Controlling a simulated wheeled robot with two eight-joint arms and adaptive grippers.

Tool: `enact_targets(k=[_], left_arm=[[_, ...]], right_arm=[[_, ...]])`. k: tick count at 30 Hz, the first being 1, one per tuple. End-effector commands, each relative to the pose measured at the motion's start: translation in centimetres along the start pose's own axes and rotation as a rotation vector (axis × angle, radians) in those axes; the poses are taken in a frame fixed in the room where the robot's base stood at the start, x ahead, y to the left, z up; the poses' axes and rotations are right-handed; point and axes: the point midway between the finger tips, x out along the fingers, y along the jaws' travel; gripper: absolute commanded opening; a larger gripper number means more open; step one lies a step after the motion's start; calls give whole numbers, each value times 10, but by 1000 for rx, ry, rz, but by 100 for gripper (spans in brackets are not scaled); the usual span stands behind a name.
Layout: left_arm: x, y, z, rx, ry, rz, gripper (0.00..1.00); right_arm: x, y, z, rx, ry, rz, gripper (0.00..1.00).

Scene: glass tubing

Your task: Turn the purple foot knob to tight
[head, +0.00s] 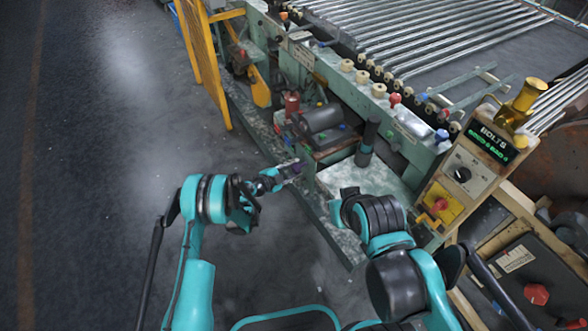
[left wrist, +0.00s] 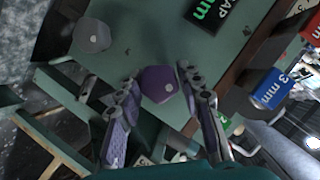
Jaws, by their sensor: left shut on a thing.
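The purple foot knob (left wrist: 160,85) is a faceted knob with a pale centre, against a green panel in the left wrist view. The two fingers of my left gripper (left wrist: 163,108) stand on either side of it, and the gripper is shut on it. In the head view my left gripper (head: 292,170) reaches to the low front edge of the green machine (head: 335,85). The knob is mostly hidden by the fingers there. My right arm is bent over the pale plate (head: 365,180). Its gripper (head: 345,203) is mostly hidden, so its jaws cannot be made out.
A grey knob (left wrist: 92,35) sits on the same panel, left of the purple one. A gap display (left wrist: 210,12), a blue 3 mm block (left wrist: 272,88) and a red block (left wrist: 312,28) are near. A yellow frame (head: 205,65) stands left; the floor (head: 105,130) beyond is clear.

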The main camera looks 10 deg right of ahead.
Motion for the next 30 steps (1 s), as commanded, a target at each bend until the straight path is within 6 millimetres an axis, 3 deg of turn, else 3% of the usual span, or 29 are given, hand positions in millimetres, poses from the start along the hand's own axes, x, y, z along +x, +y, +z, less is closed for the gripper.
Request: enact_targets(k=[12, 30], left_arm=[[0, 3, -1, 232, -20, -94, 7], [1, 3, 0, 292, -25, -118, 7]], right_arm=[[0, 0, 0, 0, 0, 0, 0], [0, 0, 0, 0, 0, 0, 0]])
